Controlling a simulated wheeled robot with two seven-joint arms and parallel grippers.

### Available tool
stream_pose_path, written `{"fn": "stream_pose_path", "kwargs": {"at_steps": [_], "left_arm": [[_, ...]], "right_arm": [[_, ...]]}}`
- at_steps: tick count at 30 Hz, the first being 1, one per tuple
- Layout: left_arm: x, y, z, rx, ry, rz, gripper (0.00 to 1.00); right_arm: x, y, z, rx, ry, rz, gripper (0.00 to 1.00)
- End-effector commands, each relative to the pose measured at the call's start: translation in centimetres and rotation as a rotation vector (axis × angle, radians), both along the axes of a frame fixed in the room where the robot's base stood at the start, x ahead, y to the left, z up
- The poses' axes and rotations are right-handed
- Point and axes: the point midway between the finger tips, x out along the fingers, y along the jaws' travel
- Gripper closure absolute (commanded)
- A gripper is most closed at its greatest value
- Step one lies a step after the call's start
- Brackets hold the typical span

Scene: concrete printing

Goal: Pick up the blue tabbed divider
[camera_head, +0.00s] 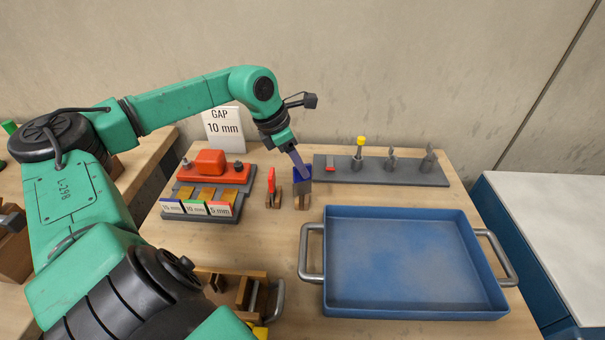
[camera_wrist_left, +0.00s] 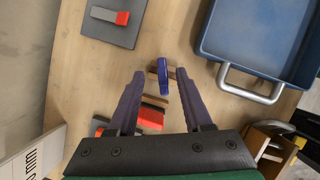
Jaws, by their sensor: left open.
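The blue tabbed divider (camera_head: 302,186) stands upright in a small wooden holder on the table, left of the blue tray. My left gripper (camera_head: 299,170) points down at it from above, its fingers overlapping the divider's top in the head view. In the left wrist view the blue divider (camera_wrist_left: 163,78) shows between the open fingertips (camera_wrist_left: 160,74), with a gap on either side. Whether the tips are level with its top is hard to tell. A red divider (camera_head: 271,181) stands just left of it; it also shows in the left wrist view (camera_wrist_left: 151,117). My right gripper is not in view.
A blue tray (camera_head: 400,312) with metal handles fills the right front. A grey rack (camera_head: 425,176) with several upright tools stands behind it. A red block (camera_head: 210,162) on a grey base, marked cards and a "GAP 10 mm" sign (camera_head: 222,129) are at left.

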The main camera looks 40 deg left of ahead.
Motion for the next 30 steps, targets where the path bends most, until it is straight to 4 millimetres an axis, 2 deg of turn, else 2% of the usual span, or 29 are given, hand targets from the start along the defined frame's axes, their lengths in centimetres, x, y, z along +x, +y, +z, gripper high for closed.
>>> {"fn": "stream_pose_path", "kwargs": {"at_steps": [7,12,17,19,21,22,30], "left_arm": [[1.0,-1.2,-2.9,-0.008,-0.002,0.000,0.50],[1.6,-1.3,-4.9,-0.003,-0.003,0.002,0.50],[1.6,-1.3,-5.1,-0.001,-0.002,0.001,0.50],[1.6,-1.3,-5.1,-0.001,-0.002,0.001,0.69],[1.6,-1.3,-5.1,-0.001,-0.002,0.001,0.96],[1.6,-1.3,-5.1,-0.001,-0.002,0.001,1.00],[1.6,-1.3,-5.0,-0.001,-0.003,0.001,1.00]], "right_arm": [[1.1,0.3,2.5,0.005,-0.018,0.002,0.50],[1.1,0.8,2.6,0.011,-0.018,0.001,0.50],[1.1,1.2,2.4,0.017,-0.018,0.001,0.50],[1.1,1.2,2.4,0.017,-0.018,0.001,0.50],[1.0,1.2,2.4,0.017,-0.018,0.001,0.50],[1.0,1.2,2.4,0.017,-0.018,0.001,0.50],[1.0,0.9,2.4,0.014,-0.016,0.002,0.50]]}}
